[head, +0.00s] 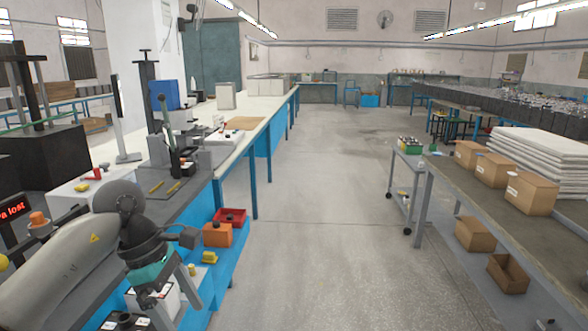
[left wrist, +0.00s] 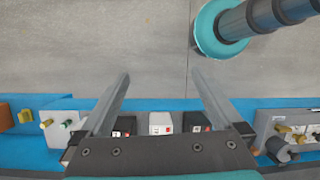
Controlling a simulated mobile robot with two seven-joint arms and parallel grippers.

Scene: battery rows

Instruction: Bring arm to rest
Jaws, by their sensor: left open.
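My left arm (head: 60,265) comes in from the left, and my left gripper (head: 178,300) points down over the blue lower shelf at the bottom left. In the left wrist view, the gripper (left wrist: 160,76) has its two fingers wide apart with nothing between the tips. Bare floor shows past the tips. Black and white boxes (left wrist: 160,123) on the blue shelf (left wrist: 75,160) show behind the fingers, partly hidden by the gripper body. My right gripper is not in view.
An orange bin (head: 218,235) and a red bin (head: 230,217) sit on the lower shelf beside my left gripper. The workbench (head: 245,138) runs along the left. Cardboard boxes (head: 530,193) stand on the right table (head: 490,215). The floor aisle (head: 320,230) between is clear.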

